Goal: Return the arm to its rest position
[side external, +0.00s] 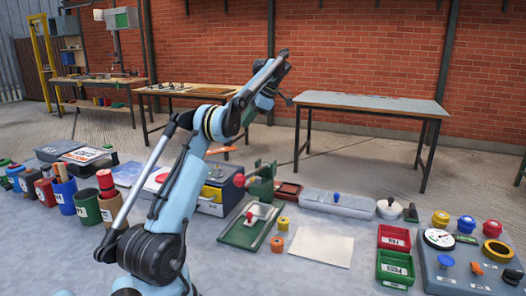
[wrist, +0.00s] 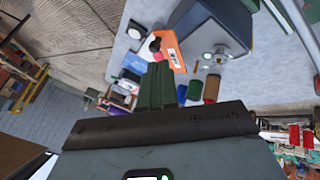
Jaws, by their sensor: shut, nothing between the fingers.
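My gripper (wrist: 157,68) shows in the wrist view as two dark green fingers pressed together, shut with nothing between them. In the side external view my blue arm rises from the grey worktop (side external: 225,272) and bends at the elbow, its far end high above the bench. The fingers are too small there to make out clearly. The gripper is clear of the objects on the worktop.
A green clamp fixture (side external: 262,182), a green tray (side external: 250,226), a white sheet (side external: 321,247), red (side external: 394,238) and green (side external: 395,268) bins and a button panel (side external: 470,262) lie on the worktop. Labelled cups (side external: 88,206) crowd the left. Empty air surrounds the arm's end.

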